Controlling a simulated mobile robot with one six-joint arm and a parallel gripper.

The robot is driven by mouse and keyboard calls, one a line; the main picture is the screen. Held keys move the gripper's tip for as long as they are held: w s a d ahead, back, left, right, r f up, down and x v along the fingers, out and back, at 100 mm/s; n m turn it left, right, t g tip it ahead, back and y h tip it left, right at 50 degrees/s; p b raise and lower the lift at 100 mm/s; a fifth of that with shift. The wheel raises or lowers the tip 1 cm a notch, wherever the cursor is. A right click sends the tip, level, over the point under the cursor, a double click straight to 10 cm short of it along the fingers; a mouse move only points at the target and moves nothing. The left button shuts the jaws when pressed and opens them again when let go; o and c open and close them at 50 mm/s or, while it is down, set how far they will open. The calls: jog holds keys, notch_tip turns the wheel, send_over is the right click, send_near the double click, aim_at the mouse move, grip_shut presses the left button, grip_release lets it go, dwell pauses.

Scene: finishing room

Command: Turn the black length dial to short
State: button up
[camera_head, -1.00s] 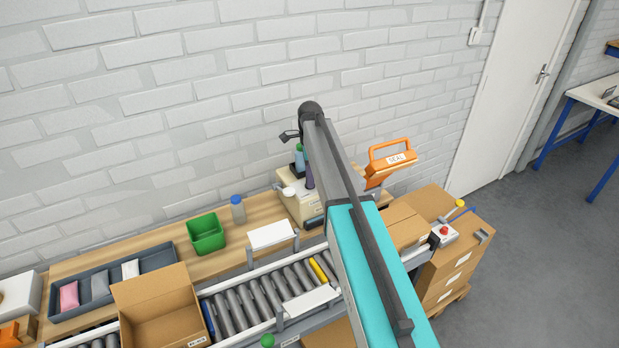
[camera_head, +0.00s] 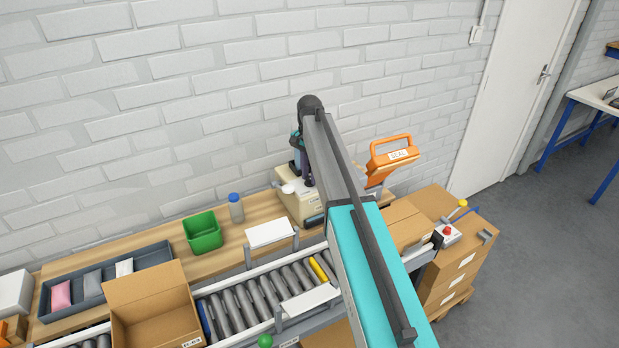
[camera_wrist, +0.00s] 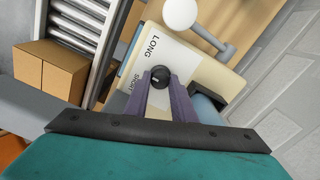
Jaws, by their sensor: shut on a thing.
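The black length dial (camera_wrist: 159,77) sits on the cream face of the tape machine (camera_head: 296,206). In the wrist view, the white label (camera_wrist: 166,54) reads LONG at the upper left of the dial and SHORT at its lower left. My gripper (camera_wrist: 160,82) is shut on the dial, with one purple finger on each side of it. The dial's pointer mark is too small to read clearly. In the head view, my arm hides much of the machine, and the dial cannot be seen.
An orange handle marked SEAL (camera_head: 391,154) stands right of my arm. A white round knob (camera_wrist: 180,14) is close to the dial. A green bin (camera_head: 203,232), a blue-capped bottle (camera_head: 236,209), a roller conveyor (camera_head: 245,300) and an open carton (camera_head: 155,310) lie to the left.

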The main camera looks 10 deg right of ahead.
jog(key=n+b, duration=0.1)
jog(key=n, duration=0.3)
jog(key=shift+a+n, duration=0.1)
jog(key=shift+n, duration=0.2)
jog(key=n+b, duration=0.1)
jog(key=n, duration=0.3)
jog(key=shift+n, duration=0.4)
jog(key=o, duration=1.1)
jog(key=shift+c, duration=0.2)
jog(key=shift+r, duration=0.15)
notch_tip(320, 180, up, 14)
jog(key=p, duration=0.6)
jog(key=shift+f+p, duration=0.2)
jog(key=shift+p, duration=0.15)
